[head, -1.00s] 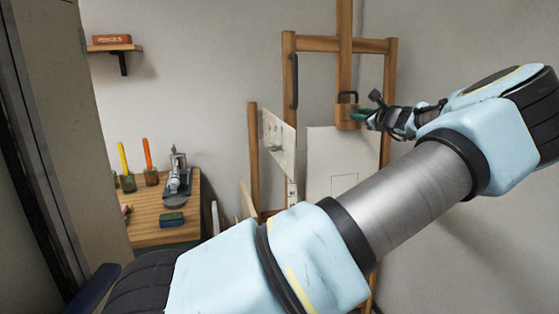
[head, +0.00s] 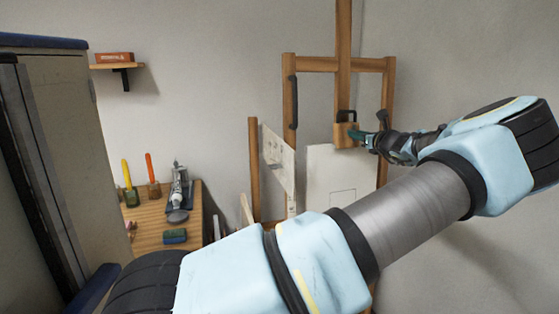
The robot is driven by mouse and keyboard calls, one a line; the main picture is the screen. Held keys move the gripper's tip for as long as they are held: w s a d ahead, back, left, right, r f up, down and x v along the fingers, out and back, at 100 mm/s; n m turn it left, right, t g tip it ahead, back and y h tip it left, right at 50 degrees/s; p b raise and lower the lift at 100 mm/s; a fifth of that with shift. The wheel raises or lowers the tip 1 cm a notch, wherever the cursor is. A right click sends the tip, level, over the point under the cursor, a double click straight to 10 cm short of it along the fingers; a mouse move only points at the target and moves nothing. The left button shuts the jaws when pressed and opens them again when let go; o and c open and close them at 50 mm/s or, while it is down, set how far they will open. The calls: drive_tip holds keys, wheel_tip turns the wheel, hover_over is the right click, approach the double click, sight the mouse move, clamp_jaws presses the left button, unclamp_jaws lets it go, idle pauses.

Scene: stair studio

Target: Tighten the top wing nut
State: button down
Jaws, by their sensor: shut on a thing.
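The wooden easel (head: 301,64) stands against the back wall with a tall central mast (head: 343,40). A wooden clamp block (head: 344,135) with a dark handle on top sits on the mast, over the top edge of a white canvas (head: 331,178). My gripper (head: 366,138) reaches in from the right and is shut on a small dark green part at the right side of the block. This part appears to be the top wing nut (head: 357,135); its wings are too small and covered to make out.
A wooden worktable (head: 148,222) with brushes (head: 128,180), a metal tool (head: 180,190) and a sponge (head: 174,236) stands at the left. A shelf (head: 117,66) holds a box. A grey cabinet (head: 60,130) stands at the near left. White boards (head: 277,158) lean left of the easel.

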drive_tip(key=c, duration=1)
unclamp_jaws()
drive_tip(key=shift+o, duration=0.2)
drive_tip(key=v, duration=0.6)
